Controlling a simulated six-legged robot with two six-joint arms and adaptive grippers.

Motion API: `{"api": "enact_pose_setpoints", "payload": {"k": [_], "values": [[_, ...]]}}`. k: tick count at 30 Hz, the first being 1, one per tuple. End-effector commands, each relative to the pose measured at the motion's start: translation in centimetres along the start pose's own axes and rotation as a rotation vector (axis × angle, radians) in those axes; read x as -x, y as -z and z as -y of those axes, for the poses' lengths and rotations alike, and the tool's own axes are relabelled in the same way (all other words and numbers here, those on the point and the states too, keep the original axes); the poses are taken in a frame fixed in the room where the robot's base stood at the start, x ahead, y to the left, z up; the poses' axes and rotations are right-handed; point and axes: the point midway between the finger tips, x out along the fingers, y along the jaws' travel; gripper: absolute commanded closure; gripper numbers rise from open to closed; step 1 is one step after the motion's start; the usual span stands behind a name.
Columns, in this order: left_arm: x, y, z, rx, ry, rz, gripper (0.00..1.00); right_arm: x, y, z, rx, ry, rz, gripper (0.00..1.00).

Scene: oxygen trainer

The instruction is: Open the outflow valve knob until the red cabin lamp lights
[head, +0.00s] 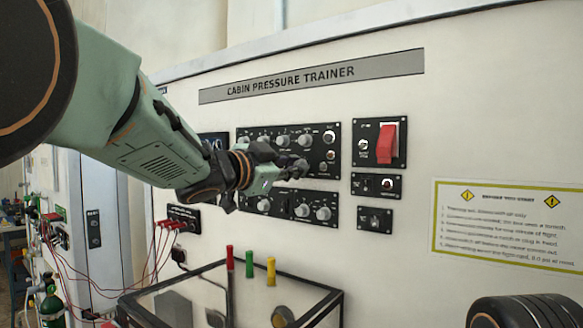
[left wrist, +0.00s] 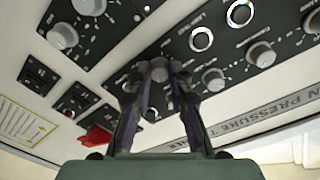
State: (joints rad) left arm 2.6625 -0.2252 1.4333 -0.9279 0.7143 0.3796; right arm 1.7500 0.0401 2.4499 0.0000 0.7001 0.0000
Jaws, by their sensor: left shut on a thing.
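My left gripper (head: 298,168) reaches in from the left to the lower part of the upper black control panel (head: 288,131). In the left wrist view its fingers (left wrist: 156,76) are closed around a knob on that panel. The fingers mostly hide this knob, and its label cannot be read. A small dark reddish lamp (head: 387,184) sits on the small panel under the red switch guard; it looks unlit. My right gripper is not in view.
A lower panel (head: 273,208) with several knobs is just below the gripper. The red switch guard (head: 387,143) is to the right. A black-framed clear case (head: 335,296) stands below, with red, green and yellow handles near its rim. A notice (head: 508,225) hangs at right.

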Motion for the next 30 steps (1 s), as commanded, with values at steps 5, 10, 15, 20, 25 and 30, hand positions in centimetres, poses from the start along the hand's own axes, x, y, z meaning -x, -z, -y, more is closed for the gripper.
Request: {"api": "enact_pose_setpoints", "payload": {"k": [5, 10, 15, 20, 25, 30], "values": [[0.03, -0.18, -0.05, 0.001, -0.001, 0.004, 1.0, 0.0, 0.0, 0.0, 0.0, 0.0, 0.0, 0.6], [0.04, -0.22, -0.08, -0.019, -0.002, 0.005, 1.0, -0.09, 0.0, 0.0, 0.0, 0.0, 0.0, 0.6], [0.04, -0.25, -0.11, -0.148, -0.005, 0.008, 1.0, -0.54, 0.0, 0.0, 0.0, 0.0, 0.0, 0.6], [0.05, -0.27, -0.11, -0.235, -0.008, 0.012, 1.0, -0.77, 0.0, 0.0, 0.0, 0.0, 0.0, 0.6], [0.05, -0.27, -0.11, -0.246, -0.009, 0.014, 1.0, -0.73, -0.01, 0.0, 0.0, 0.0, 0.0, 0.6], [0.04, -0.29, -0.13, -0.244, -0.009, 0.014, 0.79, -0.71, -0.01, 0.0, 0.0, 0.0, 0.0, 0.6]]}}
